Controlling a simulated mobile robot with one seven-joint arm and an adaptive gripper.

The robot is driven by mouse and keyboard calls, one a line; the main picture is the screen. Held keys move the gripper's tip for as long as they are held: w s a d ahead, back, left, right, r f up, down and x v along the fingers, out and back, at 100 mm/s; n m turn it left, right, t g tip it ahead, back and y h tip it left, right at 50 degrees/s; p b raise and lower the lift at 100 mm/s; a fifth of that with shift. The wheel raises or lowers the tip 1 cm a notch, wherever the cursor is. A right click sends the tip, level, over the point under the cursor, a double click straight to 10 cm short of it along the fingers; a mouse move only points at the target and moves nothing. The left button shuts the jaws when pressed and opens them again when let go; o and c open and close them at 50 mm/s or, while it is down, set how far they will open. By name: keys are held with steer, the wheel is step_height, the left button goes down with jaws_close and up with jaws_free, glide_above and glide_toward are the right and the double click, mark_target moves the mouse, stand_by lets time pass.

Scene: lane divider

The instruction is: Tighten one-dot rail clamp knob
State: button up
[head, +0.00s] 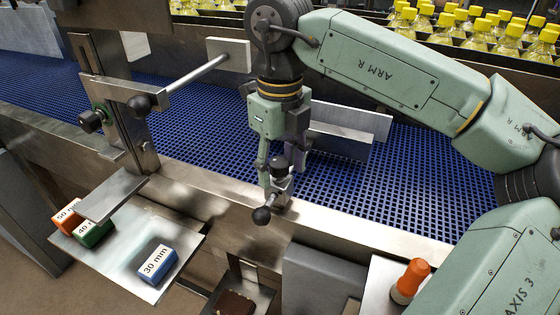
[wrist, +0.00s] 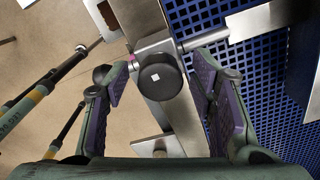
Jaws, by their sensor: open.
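A round black clamp knob (wrist: 157,77) with a single pale square mark on its face is in the middle of the wrist view. It sits on a metal clamp block at the rail post. In the head view the black knob (head: 279,163) shows at the lower end of my arm, partly hidden by a finger. My gripper (wrist: 162,80) is open, with one purple-padded finger on each side of the knob. Gaps show between pads and knob in the wrist view. In the head view my gripper (head: 277,170) points down over the clamp.
A black ball handle (head: 262,216) sticks out below the clamp. A second clamp post (head: 115,110) with black knobs stands at left. A tray (head: 185,250) holds a blue 30 mm block (head: 157,262) and other blocks. The blue belt (head: 220,130) runs behind, with yellow-capped bottles (head: 480,25) beyond.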

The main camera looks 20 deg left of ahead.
steer(key=c, duration=1.2)
steer(key=shift+m+b, duration=0.35)
steer(key=shift+m, duration=0.05)
steer(key=m+b, duration=0.2)
steer(key=shift+f+m, duration=0.15)
steer(key=shift+m, duration=0.25)
steer(key=m+b, duration=0.1)
steer(key=m, duration=0.4)
steer(key=shift+b, duration=0.35)
steer(key=m, duration=0.5)
steer(key=shift+a+r, duration=0.15)
steer(key=shift+r, duration=0.1)
steer(key=m, duration=0.4)
steer(key=shift+m, duration=0.4)
